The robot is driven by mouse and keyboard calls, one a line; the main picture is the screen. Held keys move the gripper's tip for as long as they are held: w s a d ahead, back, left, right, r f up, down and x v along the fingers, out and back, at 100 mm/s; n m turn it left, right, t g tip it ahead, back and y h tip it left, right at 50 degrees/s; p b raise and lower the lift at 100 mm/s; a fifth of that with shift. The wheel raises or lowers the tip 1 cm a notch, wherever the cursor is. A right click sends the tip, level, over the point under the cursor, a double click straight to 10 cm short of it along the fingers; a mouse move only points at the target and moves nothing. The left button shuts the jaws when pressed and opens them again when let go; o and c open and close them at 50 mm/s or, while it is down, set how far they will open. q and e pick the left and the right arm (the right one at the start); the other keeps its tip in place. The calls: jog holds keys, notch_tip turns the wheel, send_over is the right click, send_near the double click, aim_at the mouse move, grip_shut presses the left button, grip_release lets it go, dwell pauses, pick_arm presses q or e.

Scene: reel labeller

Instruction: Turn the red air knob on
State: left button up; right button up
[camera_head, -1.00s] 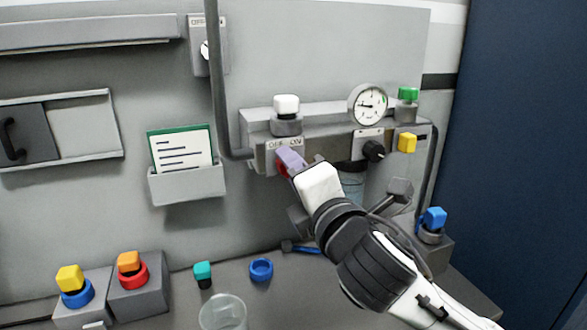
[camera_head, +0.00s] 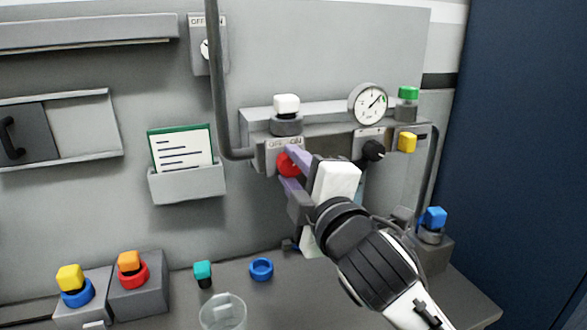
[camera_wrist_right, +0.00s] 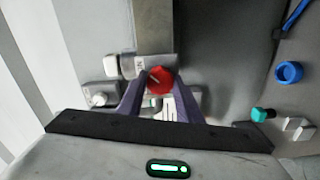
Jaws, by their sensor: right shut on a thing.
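The red air knob (camera_head: 287,163) sits on the front of the grey manifold, under a small OFF/ON label (camera_head: 284,143). My right gripper (camera_head: 290,168) is at the knob, one purple finger above and one below it in the head view. It is shut on the knob. In the wrist view the red knob (camera_wrist_right: 159,80) lies between the fingertips of my right gripper (camera_wrist_right: 158,86), and a pale mark shows on its face. The gauge (camera_head: 369,104) has its needle pointing up and right. My left gripper is not in view.
A black knob (camera_head: 373,150) and a yellow cap (camera_head: 407,142) are right of my gripper. A grey pipe (camera_head: 219,95) runs down at the left. A clear cup (camera_head: 223,313), a blue ring (camera_head: 261,269) and a teal-capped piece (camera_head: 203,272) stand on the bench below.

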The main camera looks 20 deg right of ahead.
jog(key=shift+r, duration=0.1)
jog(key=o, duration=1)
jog(key=shift+o, duration=0.2)
jog(key=shift+s, duration=0.1)
